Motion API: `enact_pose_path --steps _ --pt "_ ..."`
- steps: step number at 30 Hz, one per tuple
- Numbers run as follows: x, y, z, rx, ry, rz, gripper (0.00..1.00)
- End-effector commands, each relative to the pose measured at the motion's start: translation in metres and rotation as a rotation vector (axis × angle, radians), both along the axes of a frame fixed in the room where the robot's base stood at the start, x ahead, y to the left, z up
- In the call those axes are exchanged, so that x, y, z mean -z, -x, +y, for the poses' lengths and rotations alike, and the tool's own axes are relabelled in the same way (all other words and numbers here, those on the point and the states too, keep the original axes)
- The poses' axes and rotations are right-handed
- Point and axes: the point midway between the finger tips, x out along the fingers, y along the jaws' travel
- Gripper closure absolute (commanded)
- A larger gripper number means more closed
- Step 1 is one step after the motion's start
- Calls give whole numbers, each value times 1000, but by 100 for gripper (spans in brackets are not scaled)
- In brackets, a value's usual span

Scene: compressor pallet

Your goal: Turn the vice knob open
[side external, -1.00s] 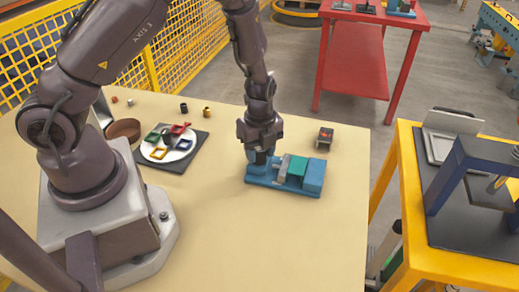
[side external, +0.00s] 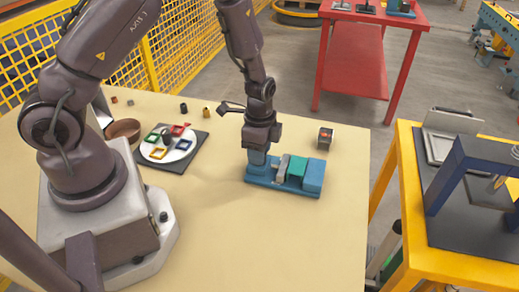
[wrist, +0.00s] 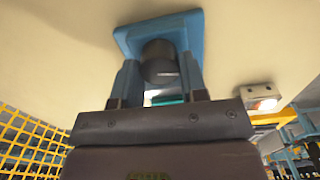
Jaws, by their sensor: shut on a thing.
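The blue vice (side external: 312,178) lies on the table in the side external view. A grey block and a green piece (side external: 297,168) sit along its middle. My gripper (side external: 257,163) points down at the vice's left end. In the wrist view, the dark round vice knob (wrist: 159,55) stands between my two fingers, which are shut on it. The blue end of the vice (wrist: 191,32) shows around the knob. In the side external view the knob is hidden by my gripper. Whether the jaws touch the green piece is hard to tell.
A white plate (side external: 158,156) with coloured square pieces lies on a dark mat at the left, near a brown bowl (side external: 123,130). A small dark box (side external: 325,138) stands behind the vice to the right. The table in front of the vice is clear.

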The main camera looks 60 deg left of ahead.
Motion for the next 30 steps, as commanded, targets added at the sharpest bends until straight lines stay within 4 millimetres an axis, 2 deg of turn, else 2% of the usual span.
enact_pose_path --steps 30 --pt "-1 -1 1 -966 1 -2 84"
